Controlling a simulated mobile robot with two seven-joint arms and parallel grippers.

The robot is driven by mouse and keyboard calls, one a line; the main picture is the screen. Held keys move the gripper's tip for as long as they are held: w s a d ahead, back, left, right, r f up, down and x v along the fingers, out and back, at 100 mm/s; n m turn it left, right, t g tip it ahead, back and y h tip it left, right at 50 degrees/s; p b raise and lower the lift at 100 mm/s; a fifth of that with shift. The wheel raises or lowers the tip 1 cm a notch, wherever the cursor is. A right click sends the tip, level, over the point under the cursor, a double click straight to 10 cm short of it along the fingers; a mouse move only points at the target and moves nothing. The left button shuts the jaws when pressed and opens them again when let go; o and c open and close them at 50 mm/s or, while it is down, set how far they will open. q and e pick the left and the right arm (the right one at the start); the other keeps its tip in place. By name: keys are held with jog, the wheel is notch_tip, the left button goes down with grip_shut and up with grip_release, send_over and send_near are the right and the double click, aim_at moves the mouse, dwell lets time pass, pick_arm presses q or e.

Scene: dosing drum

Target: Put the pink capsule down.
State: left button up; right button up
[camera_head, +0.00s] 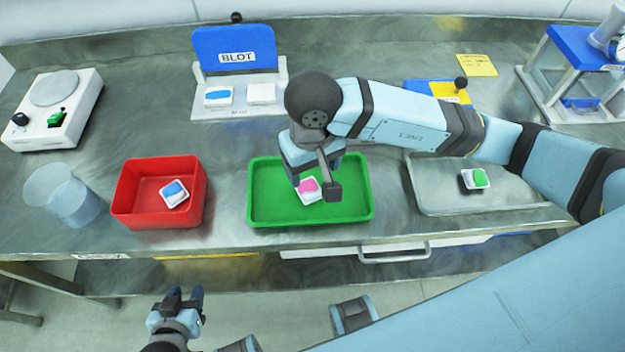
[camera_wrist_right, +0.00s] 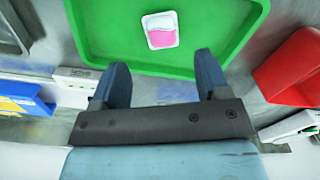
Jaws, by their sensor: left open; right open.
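The pink capsule (camera_head: 309,189), a small white case with a pink part, lies in the green tray (camera_head: 262,205). In the right wrist view the capsule (camera_wrist_right: 161,30) lies flat on the tray floor, beyond the fingertips and apart from them. My right gripper (camera_wrist_right: 155,68) is open and empty above the green tray; in the head view its arm partly covers the tray's back edge. My left gripper (camera_head: 184,296) is open and empty in front of the bench, low and away from the trays.
A red bin (camera_head: 128,205) holds a blue capsule (camera_head: 174,193). A metal tray (camera_head: 440,203) holds a green capsule (camera_head: 474,179). A beaker (camera_head: 65,196) stands at left. The BLOT stand (camera_head: 237,50) is behind the green tray. Bare bench lies between the containers.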

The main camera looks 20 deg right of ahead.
jog(key=shift+r, duration=1.5)
jog(key=shift+r, duration=0.1)
